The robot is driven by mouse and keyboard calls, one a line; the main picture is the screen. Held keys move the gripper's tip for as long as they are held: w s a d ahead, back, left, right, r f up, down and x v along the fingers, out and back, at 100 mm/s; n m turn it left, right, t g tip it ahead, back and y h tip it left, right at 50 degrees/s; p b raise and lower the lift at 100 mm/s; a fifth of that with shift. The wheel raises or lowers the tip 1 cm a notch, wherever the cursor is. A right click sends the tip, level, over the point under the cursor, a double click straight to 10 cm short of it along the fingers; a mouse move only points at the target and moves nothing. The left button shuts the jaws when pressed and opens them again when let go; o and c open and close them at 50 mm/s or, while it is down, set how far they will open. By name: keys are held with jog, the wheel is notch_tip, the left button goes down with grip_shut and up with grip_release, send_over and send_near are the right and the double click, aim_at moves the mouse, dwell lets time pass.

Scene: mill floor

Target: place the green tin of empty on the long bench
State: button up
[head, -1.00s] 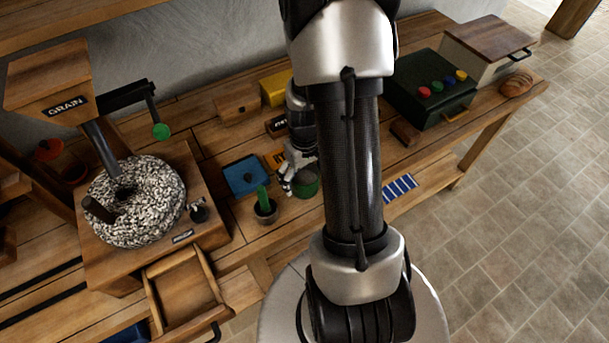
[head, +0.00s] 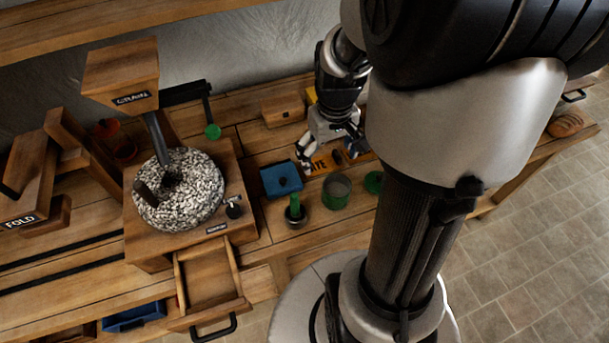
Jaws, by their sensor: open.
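The green tin (head: 336,193) stands upright on the long bench (head: 268,213), near its front edge. Its top is open and its inside looks grey-brown; I cannot make out any contents. A green round lid (head: 374,182) lies just right of it, partly hidden by my arm. My gripper (head: 328,158) is open and empty, behind and above the tin, in front of an orange sign that it partly covers. Its fingers are clear of the tin.
A blue square lid or box (head: 281,180) and a small pot with a green handle (head: 295,212) stand left of the tin. The stone mill (head: 190,195) with its grain hopper (head: 122,75) is further left. An open drawer (head: 210,280) juts out below it.

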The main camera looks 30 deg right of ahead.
jog(key=s+a+r+n+t, duration=0.1)
jog(key=s+a+r+t, duration=0.1)
jog(key=s+a+r, duration=0.3)
jog(key=s+a+r+n+t, duration=0.1)
jog(key=s+a+r, duration=0.4)
jog(key=a+r, duration=0.4)
jog(key=shift+a+r+t, duration=0.15)
jog(key=shift+a+t, duration=0.25)
jog(key=shift+a, duration=0.85)
jog(key=shift+c, duration=0.6)
